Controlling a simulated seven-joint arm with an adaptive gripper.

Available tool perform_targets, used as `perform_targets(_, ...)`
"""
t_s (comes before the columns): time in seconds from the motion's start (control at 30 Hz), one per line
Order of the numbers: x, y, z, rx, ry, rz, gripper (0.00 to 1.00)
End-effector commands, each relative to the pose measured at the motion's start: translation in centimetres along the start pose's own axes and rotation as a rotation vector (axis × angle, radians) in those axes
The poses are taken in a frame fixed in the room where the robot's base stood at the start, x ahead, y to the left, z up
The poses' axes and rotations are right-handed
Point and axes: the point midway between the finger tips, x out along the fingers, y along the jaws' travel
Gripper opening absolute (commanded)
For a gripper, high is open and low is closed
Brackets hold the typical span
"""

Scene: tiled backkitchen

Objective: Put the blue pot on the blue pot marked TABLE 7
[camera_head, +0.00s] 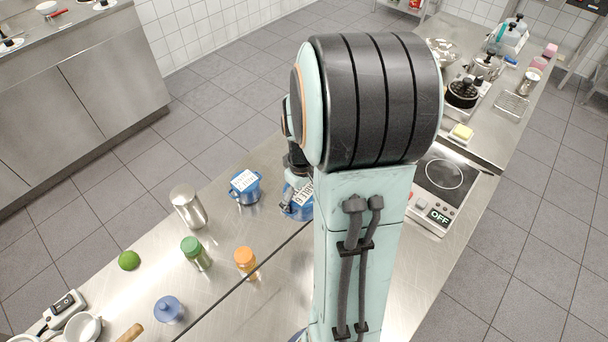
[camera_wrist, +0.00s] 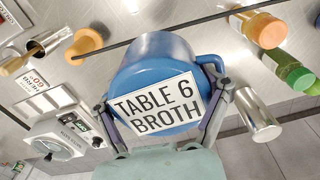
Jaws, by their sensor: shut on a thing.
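A blue pot (camera_head: 297,210) with a white label reading TABLE 6 BROTH is partly hidden by my arm in the head view. In the wrist view this blue pot (camera_wrist: 150,58) fills the middle, its label facing the camera. My gripper (camera_wrist: 158,90) is shut on it, one finger on each side of the label. In the head view my gripper (camera_head: 297,165) is mostly behind my arm, above the pot. A second blue pot (camera_head: 246,195) stands on the counter just left of the held one. Its white label is too small to read fully. I cannot tell whether the held pot touches the counter.
A steel canister (camera_head: 188,207), a green-lidded jar (camera_head: 196,254), an orange-lidded jar (camera_head: 246,264), a blue-lidded jar (camera_head: 169,310) and a lime (camera_head: 129,260) stand on the left and front counter. A hob (camera_head: 440,177) marked OFF lies right of my arm. Counter between jars is bare.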

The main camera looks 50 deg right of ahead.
Motion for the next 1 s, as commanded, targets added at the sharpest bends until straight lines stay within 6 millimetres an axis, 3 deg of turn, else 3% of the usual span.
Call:
perform_targets(0.1, -2.9, 2.0, -1.2, 0.023, 0.007, 0.005, 0.36)
perform_targets(0.2, -4.4, 3.3, -1.8, 0.041, 0.004, 0.002, 0.36)
perform_targets(0.33, -4.7, 4.8, -2.9, 0.056, 0.000, -0.001, 0.36)
perform_targets(0.63, -0.9, 9.9, -9.0, 0.059, -0.001, -0.003, 0.36)
perform_targets(0.8, 2.5, 11.7, -11.2, 0.058, -0.002, -0.004, 0.36)
perform_targets(1.0, 4.1, 12.6, -12.3, 0.058, 0.001, -0.001, 0.36)
